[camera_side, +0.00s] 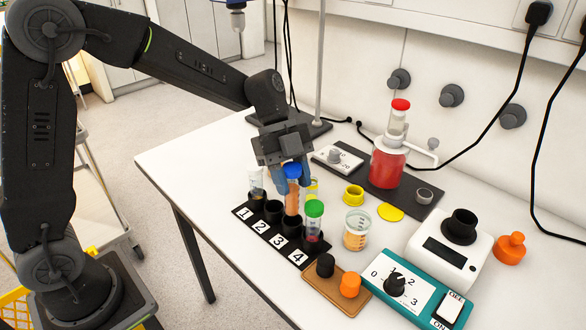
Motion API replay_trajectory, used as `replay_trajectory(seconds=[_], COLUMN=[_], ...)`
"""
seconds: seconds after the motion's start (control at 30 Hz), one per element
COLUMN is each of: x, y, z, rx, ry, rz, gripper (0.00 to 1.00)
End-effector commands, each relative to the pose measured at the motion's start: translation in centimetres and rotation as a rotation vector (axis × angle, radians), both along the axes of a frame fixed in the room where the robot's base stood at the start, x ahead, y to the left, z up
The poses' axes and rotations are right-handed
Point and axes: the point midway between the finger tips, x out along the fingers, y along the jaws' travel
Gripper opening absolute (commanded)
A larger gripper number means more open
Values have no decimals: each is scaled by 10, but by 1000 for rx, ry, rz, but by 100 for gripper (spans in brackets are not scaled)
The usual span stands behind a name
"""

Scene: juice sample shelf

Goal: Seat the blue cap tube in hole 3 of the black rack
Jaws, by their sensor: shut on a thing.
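The blue cap tube (291,203) holds orange liquid and stands roughly upright under my gripper (292,183). My gripper is shut on it near its blue cap. The black rack (242,212) has four positions marked 1 to 4. The lower end of the tube is at the black collar of hole 3 (291,226); I cannot tell whether it is inside or just above. A tube with a clear top stands at hole 1 (256,184). Hole 2 (273,211) looks empty. A green cap tube (313,219) stands in hole 4.
A yellowish tube (313,187) shows partly behind my gripper. A beaker (356,230) is right of the rack. A brown block (322,293) with black and orange caps lies in front. A red juicer (388,160), white device (449,252) and teal control box (413,291) stand further right.

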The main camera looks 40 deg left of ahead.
Motion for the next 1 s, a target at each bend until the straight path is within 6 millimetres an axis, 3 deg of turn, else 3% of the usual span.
replay_trajectory(seconds=[0.17,1.0], x=[0,0], y=[0,-1], z=[-14,-21], rx=[0,0], ry=[2,1], rz=[1,2], gripper=[9,9])
